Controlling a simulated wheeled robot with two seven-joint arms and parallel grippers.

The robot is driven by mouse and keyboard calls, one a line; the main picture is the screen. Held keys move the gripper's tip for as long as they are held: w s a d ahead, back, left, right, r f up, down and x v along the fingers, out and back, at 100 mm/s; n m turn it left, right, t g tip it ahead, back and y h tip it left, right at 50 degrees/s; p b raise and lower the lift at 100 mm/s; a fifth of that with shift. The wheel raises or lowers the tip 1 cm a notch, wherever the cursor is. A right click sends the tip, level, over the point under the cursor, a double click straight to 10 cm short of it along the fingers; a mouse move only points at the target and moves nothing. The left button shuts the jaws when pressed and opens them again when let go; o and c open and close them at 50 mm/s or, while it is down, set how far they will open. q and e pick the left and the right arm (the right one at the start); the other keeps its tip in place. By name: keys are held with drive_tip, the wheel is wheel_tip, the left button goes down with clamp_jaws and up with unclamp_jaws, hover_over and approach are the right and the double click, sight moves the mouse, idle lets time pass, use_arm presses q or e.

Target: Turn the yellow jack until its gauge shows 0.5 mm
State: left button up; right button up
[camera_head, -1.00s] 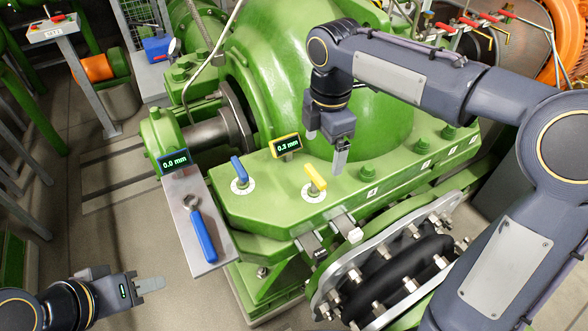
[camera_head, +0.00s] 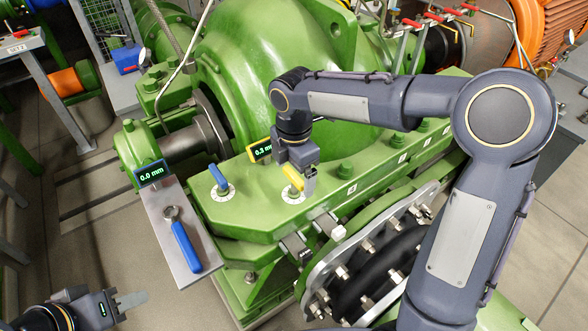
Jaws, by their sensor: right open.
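The yellow jack (camera_head: 292,177) stands on the green flange, with a white dial ring at its foot. Its gauge (camera_head: 260,150) behind it reads 0.3 mm, partly covered by my gripper. My right gripper (camera_head: 306,184) is open right at the yellow jack, with one finger showing on the right side of the handle. The other finger is hidden, and I cannot tell whether they touch.
A blue jack (camera_head: 218,178) stands left of the yellow one; a gauge (camera_head: 152,174) further left reads 0.0 mm. A blue-handled wrench (camera_head: 186,246) lies on a grey plate (camera_head: 160,225). Bolts (camera_head: 346,169) line the flange to the right.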

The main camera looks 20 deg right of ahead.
drive_tip(key=c, duration=1)
drive_tip(key=m, duration=0.3)
drive_tip(key=shift+m, duration=0.4)
drive_tip(key=m, duration=0.3)
drive_tip(key=shift+m, duration=0.3)
drive_tip(key=m, duration=0.6)
drive_tip(key=shift+m+b, duration=0.3)
drive_tip(key=shift+b, duration=0.05)
drive_tip(key=o, duration=1)
